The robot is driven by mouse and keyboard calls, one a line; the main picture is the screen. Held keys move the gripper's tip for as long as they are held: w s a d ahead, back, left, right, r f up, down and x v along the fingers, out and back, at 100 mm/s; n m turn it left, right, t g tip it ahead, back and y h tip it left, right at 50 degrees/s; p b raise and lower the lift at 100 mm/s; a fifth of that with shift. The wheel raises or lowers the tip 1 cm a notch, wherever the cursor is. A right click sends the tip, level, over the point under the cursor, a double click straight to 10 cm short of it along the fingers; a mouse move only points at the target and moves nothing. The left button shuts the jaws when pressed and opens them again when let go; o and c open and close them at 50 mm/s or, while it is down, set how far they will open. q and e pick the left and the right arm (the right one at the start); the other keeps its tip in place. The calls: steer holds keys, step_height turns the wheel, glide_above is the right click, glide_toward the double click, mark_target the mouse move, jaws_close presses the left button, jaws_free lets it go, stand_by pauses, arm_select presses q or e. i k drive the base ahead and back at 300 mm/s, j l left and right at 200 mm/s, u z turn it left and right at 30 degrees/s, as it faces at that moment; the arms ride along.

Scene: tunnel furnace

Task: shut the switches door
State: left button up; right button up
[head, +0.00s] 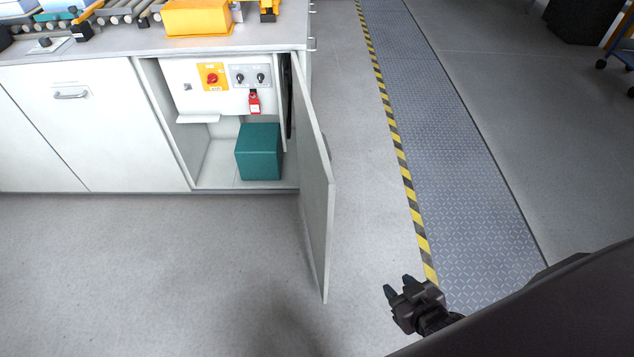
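The switches door (314,190) is a light grey panel hinged at the right side of the cabinet. It stands wide open, swung out toward me. Behind it the compartment shows a red rotary switch on a yellow plate (213,77), a grey plate with two black knobs (251,77) and a red tag or padlock (254,102). My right gripper (402,288) is to the right of the door's near edge, apart from it. Its two dark fingers are spread with nothing between them. My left gripper is out of the picture.
A teal box (259,152) sits inside the compartment, behind the door line. The counter (270,36) above carries a roller conveyor (112,14) and a yellow block (197,17). The floor (150,270) before the cabinet is clear. A yellow-black striped strip (402,165) edges the metal walkway.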

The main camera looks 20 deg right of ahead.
mark_target(317, 182)
steer(key=l+u, duration=0.35)
steer(key=l, duration=1.7)
steer(key=k+j+u, duration=0.15)
steer(key=k, duration=0.15)
